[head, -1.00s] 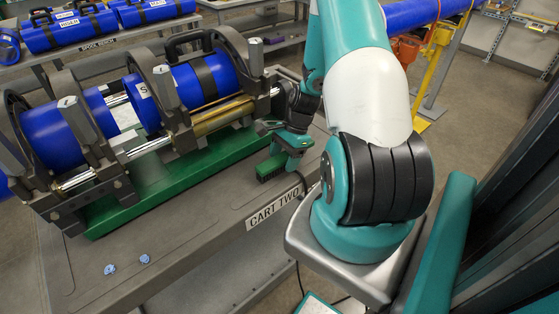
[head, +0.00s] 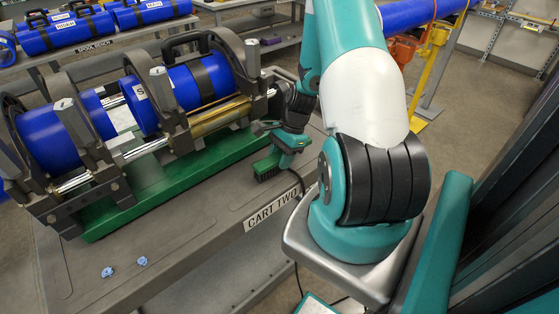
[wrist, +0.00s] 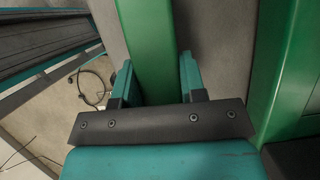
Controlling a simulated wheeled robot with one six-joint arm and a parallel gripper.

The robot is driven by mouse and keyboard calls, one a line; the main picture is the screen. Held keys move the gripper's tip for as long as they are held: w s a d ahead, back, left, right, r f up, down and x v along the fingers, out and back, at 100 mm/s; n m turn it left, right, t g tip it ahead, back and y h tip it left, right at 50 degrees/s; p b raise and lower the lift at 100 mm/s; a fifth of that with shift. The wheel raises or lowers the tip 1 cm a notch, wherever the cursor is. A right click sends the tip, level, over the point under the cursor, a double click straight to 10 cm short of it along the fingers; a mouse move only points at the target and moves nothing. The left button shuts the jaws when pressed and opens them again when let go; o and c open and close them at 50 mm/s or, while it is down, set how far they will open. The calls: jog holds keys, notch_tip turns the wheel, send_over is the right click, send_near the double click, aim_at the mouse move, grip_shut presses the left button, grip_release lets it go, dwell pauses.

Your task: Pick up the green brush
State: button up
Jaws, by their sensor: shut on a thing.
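The green brush (head: 267,168) is at the right end of the grey cart top, beside the green base of the pipe machine. Its dark bristles face down; I cannot tell whether they touch the cart top. My gripper (head: 287,148) is above it and shut on it. In the wrist view the green brush (wrist: 147,45) runs between the two teal fingers of my gripper (wrist: 157,80), one finger on each side. The brush's near end is hidden behind the gripper's dark crossbar.
The pipe fusion machine with blue pipes (head: 190,95) stands on its green base (head: 165,185), close left of my gripper. Two small blue pieces (head: 125,267) lie near the cart's front edge. The cart top (head: 185,235) between them and the brush is clear.

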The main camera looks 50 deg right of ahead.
notch_tip(320, 180, up, 19)
jog(key=shift+b, duration=0.45)
